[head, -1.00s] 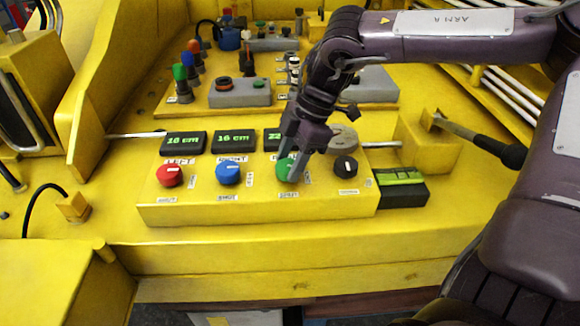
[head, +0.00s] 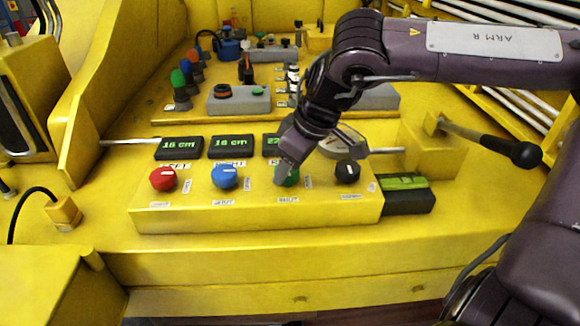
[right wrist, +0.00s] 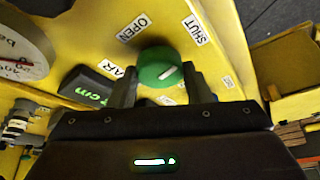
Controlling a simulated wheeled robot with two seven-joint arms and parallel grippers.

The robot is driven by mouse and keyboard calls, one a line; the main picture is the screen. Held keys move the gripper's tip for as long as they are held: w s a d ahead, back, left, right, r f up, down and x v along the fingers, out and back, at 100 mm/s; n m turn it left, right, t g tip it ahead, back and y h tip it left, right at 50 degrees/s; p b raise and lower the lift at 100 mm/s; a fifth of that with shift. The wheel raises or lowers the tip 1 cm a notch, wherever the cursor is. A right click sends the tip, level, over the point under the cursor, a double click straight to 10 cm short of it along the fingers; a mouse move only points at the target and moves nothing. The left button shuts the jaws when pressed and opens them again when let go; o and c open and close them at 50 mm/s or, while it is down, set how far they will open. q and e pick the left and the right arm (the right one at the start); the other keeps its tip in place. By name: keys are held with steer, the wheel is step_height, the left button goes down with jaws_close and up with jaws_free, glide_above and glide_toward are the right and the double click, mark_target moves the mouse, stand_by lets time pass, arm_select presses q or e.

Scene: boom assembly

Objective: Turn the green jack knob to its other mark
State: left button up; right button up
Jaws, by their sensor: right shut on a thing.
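The green jack knob (head: 292,178) is on the front yellow panel (head: 160,217), third from the left and partly hidden by my right gripper. In the right wrist view the green knob (right wrist: 160,68) sits between the two fingers of my right gripper (right wrist: 163,88). Its white line slants toward the SHUT label (right wrist: 196,30); the OPEN label (right wrist: 133,28) is on the other side. In the head view my right gripper (head: 286,172) is shut on the knob, leaning in from the upper right. My left gripper is not in view.
A red knob (head: 163,179) and a blue knob (head: 224,176) stand to the left, a black knob (head: 347,171) close to the right. Dark displays (head: 230,146) and a round gauge (head: 345,143) sit behind. A black-handled lever (head: 525,154) sticks out at the right.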

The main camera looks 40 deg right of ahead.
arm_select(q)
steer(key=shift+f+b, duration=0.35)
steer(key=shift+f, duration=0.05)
arm_select(e)
steer(key=shift+m+h, duration=0.4)
steer(key=shift+m, duration=0.8)
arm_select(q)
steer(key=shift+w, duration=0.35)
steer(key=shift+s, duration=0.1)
arm_select(e)
steer(key=o, duration=1)
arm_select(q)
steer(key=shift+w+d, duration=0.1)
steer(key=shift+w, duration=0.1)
arm_select(e)
steer(key=v, duration=0.7)
steer(key=shift+s+a+r, duration=0.1)
steer(key=shift+s+r, duration=0.1)
steer(key=shift+r, duration=0.15)
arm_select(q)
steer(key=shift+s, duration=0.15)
